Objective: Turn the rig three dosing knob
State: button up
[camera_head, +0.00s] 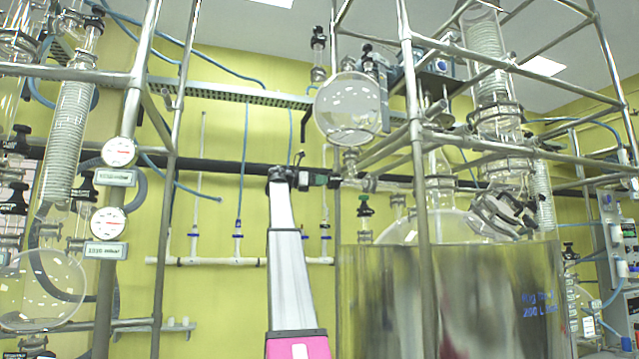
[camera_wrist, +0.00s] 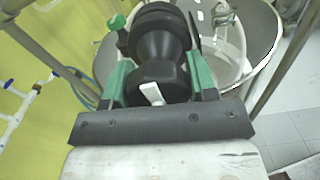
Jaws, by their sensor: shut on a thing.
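The black dosing knob (camera_wrist: 158,38) fills the upper middle of the wrist view. It has a wide ribbed rim, a narrower waist and a broad near end with a small white mark. My gripper (camera_wrist: 161,62) has a green finger on each side of it and is shut on it. In the head view my arm reaches up to the middle, and my gripper (camera_head: 320,180) is small at its end, beside the glass valve under a round glass flask (camera_head: 348,108). The knob is hard to make out there. Its turn angle cannot be told.
A large shiny vessel (camera_head: 455,300) with blue writing stands below and right of my gripper. Metal frame posts (camera_head: 420,200) rise close by. Another glass rig with round gauges (camera_head: 119,152) stands at left. White pipes with blue valves (camera_head: 238,259) run along the yellow wall.

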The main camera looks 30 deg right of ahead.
jog(key=n, duration=3.3)
jog(key=shift+s+r, duration=0.1)
jog(key=shift+r, duration=0.1)
dwell(0.4)
dwell(0.4)
jog(key=o, duration=0.9)
